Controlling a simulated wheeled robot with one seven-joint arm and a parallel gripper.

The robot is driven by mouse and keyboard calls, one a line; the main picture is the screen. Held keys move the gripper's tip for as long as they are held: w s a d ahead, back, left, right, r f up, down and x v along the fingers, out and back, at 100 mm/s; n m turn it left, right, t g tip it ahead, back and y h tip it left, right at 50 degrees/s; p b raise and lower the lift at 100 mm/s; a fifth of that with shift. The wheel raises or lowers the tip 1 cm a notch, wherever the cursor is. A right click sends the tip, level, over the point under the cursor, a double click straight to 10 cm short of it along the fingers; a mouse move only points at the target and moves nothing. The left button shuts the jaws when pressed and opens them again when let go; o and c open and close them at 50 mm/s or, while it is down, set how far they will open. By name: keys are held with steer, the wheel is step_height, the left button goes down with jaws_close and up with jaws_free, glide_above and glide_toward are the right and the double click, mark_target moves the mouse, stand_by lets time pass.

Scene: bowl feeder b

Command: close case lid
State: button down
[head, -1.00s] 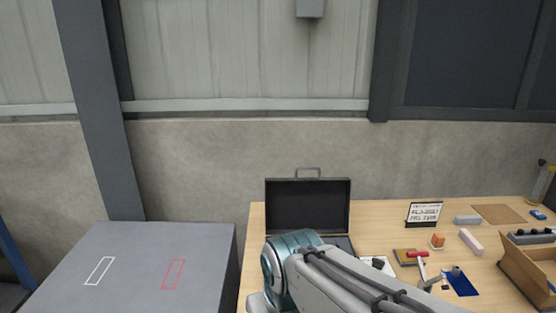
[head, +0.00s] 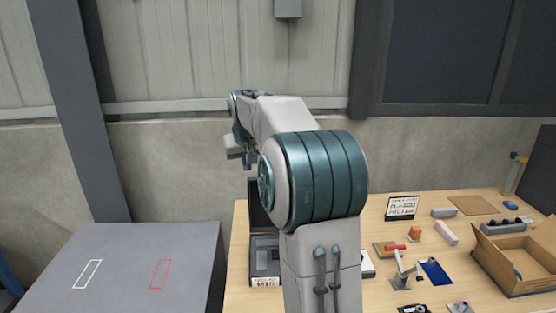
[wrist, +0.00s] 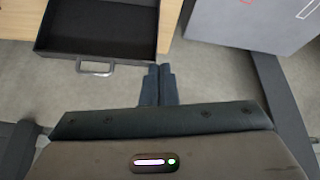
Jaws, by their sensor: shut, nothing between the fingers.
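The dark case stands open on the wooden table in the head view, its base (head: 258,279) at the table's left end. Its raised lid (head: 255,214) is mostly hidden behind my arm. In the wrist view the dark open lid (wrist: 148,37) shows at the upper left, with its grey handle (wrist: 97,73) on the near edge. My gripper (wrist: 158,72) is shut and empty, to the right of the handle and apart from it. In the head view my gripper (head: 246,164) is in the air above the lid, small and partly hidden by my wrist.
A grey block (head: 130,265) with white and red outlines stands left of the table. On the table (head: 380,290) to the right are a small sign (head: 402,207), an open cardboard box (head: 515,262), a red-handled clamp (head: 400,262) and several small parts. A wall stands behind.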

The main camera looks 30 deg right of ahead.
steer(key=w+d+f+m, duration=0.1)
steer(key=w+d, duration=0.2)
steer(key=d, duration=0.4)
steer(key=w+d+f+m+p, duration=0.1)
steer(key=w+d, duration=0.3)
steer(key=d, duration=0.2)
steer(key=w+d+t+h+p, duration=0.1)
steer(key=w+d, duration=0.2)
steer(key=d, duration=0.4)
steer(key=shift+w+d+f+m, duration=0.3)
steer(key=shift+w+f+m, duration=0.1)
steer(key=shift+w+d+f+p, duration=0.15)
steer(key=shift+f+p, duration=0.35)
steer(key=shift+f, duration=0.7)
steer(key=shift+w+f+p, duration=0.2)
steer(key=shift+f+p, duration=0.35)
steer(key=shift+f, duration=0.65)
steer(key=shift+w+d+f+p, duration=0.15)
steer(key=shift+f+p, duration=0.35)
steer(key=shift+f, duration=0.7)
steer(key=shift+a, duration=0.1)
steer(key=shift+s+f+b, duration=0.1)
steer(key=shift+b, duration=0.35)
